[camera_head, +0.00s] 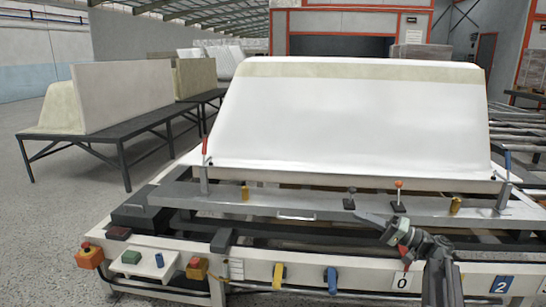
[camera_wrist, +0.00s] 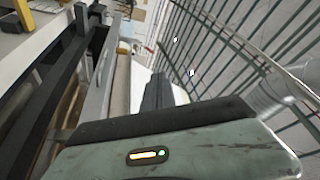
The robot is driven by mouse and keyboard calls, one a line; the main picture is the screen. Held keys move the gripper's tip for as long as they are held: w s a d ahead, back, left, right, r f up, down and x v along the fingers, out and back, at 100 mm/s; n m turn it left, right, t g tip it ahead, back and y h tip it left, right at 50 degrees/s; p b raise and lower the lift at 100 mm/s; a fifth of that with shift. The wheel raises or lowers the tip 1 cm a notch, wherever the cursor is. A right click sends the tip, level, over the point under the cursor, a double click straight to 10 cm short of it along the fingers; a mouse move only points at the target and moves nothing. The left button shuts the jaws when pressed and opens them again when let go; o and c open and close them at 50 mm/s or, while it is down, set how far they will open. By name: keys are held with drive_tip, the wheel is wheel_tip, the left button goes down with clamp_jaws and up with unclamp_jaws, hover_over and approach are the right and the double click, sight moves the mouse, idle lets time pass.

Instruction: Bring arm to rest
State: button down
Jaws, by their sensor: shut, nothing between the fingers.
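My gripper (camera_head: 364,216) is at the end of my arm, which rises from the lower right in the head view. It points left over the front beam of the white bench (camera_head: 150,243), and its jaws look closed with nothing held. It also shows in the wrist view (camera_wrist: 158,88), beyond the worn grey-green wrist housing. In the head view a white bathtub shell (camera_head: 355,120) sits upside down on the bench behind the gripper. The exact gap between gripper and beam cannot be told.
A red-knobbed lever (camera_head: 399,186) and a black lever (camera_head: 350,193) stand close behind my gripper. A red-handled clamp (camera_head: 205,150) and a blue-handled clamp (camera_head: 507,162) flank the shell. Dark tables (camera_head: 120,130) carry other shells at left. Open floor (camera_head: 60,195) lies at left.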

drive_tip(key=s+a+f+n+g+h+p, duration=0.1)
drive_tip(key=s+a+f+g+h+p, duration=0.15)
drive_tip(key=a, duration=0.55)
drive_tip(key=s+a+f+n+g+h+p, duration=0.1)
drive_tip(key=s+a+f+g+h, duration=0.2)
drive_tip(key=a, duration=0.5)
drive_tip(key=s+a+f+g+h+p, duration=0.1)
drive_tip(key=s+a+f+g+p, duration=0.15)
drive_tip(key=a+f, duration=0.4)
drive_tip(key=s+d+f+g+h, duration=0.1)
drive_tip(key=s+d+f+h, duration=0.4)
drive_tip(key=s+f+h, duration=0.35)
drive_tip(key=d+f+m+h, duration=0.2)
drive_tip(key=d+h, duration=0.1)
drive_tip(key=d, duration=0.3)
wheel_tip(320, 180, up, 38)
drive_tip(key=p, duration=3.8)
drive_tip(key=shift+s+d+r+m+h+p, duration=0.2)
drive_tip(key=shift+d+m+h+p, duration=0.1)
drive_tip(key=shift+d+h+p, duration=0.15)
drive_tip(key=shift+f, duration=0.15)
